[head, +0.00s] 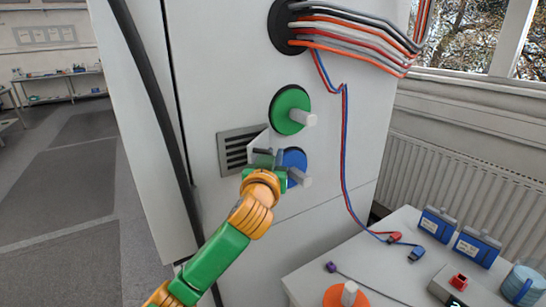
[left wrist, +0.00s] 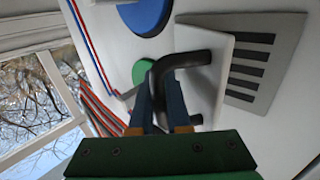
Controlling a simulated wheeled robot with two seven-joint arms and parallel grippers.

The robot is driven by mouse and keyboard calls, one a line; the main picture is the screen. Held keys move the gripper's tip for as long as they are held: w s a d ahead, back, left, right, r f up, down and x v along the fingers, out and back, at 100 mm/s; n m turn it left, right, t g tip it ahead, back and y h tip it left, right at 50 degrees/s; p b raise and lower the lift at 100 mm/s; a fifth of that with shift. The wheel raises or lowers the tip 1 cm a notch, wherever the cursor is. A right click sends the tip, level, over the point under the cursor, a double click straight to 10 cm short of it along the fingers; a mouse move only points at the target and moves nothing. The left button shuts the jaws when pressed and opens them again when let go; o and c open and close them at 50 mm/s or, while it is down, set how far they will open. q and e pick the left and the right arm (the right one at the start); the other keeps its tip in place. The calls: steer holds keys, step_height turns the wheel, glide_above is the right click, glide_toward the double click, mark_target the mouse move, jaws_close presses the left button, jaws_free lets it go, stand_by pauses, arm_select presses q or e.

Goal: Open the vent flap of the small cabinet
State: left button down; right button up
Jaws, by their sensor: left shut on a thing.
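The vent (head: 226,152) is a grey slotted plate on the front of the white cabinet (head: 215,60). A small white flap (head: 261,139) stands at its right side, and dark slots show uncovered to its left. In the left wrist view the white flap (left wrist: 215,75) carries a black bar handle (left wrist: 190,60), with the slotted plate (left wrist: 285,60) beside it. My left gripper (head: 267,160) is at the flap, and its blue fingers (left wrist: 161,88) are shut on the handle. The gripper hides part of the flap and vent in the head view. My right gripper is not in view.
A green knob (head: 286,108) and a blue knob (head: 293,161) sit close right of the vent. Cables (head: 350,30) enter the cabinet above. A white table (head: 400,270) with blue connectors (head: 440,223) and a mug (head: 520,288) stands at the lower right. Open floor lies left.

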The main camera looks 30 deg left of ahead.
arm_select(q)
steer(key=w+d+n+y, duration=0.1)
steer(key=w+d+g+y, duration=0.1)
steer(key=shift+r+n+y+b, duration=0.3)
steer(key=shift+n, duration=0.1)
steer(key=shift+w+r, duration=0.1)
stand_by(0.6)
steer(key=c, duration=1.2)
jaws_free()
steer(key=b+v, duration=0.3)
steer(key=v, duration=0.4)
steer(key=shift+s+r, duration=0.1)
steer(key=shift+s, duration=0.35)
